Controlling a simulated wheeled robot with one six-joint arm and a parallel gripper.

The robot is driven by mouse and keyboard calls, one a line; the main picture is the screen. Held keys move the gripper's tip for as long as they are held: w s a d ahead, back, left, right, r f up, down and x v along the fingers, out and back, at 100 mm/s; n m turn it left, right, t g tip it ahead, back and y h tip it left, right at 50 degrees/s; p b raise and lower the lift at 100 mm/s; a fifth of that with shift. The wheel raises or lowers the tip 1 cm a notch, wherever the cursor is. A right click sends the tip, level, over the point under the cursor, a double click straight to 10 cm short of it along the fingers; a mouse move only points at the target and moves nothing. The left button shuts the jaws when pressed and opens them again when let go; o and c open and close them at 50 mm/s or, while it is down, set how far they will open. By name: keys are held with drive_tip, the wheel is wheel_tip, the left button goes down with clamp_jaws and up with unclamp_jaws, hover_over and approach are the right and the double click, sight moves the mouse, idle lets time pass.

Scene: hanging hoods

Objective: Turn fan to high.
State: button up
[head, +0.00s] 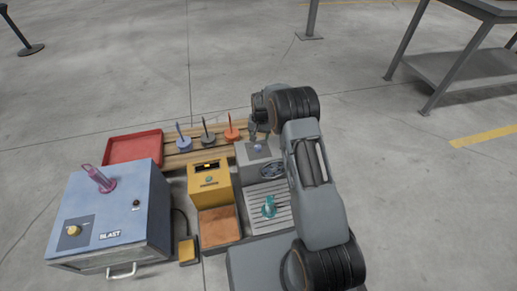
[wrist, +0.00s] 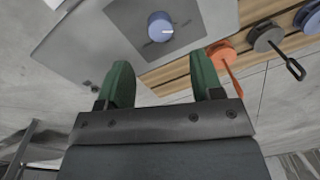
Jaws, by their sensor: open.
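The fan unit is a grey box (head: 244,157) with a blue knob (head: 258,148) on its top panel and a round dark fan grille (head: 271,171) in front. In the wrist view the blue knob (wrist: 161,27) sits on a dark square plate, with a pale mark on its right side. My gripper (wrist: 161,62) is open and empty, its two green fingers apart. The knob lies beyond the fingertips, roughly centred between them, and not between the fingers. In the head view my gripper (head: 256,133) is just behind the knob, partly hidden by my arm.
A slatted wooden board (head: 168,143) holds blue, dark and orange handled pieces (head: 231,133). A yellow box (head: 209,185) stands left of the fan unit. A blue BLAST cabinet (head: 110,212) and red tray (head: 133,149) are farther left. A teal object (head: 269,207) rests on a ribbed grey surface.

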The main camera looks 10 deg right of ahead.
sight(258, 146)
wheel_tip(258, 146, down, 7)
drive_tip(key=shift+a+f+b, duration=0.15)
drive_tip(key=shift+f+b, duration=0.05)
drive_tip(key=shift+b, duration=1.05)
drive_tip(key=c, duration=0.9)
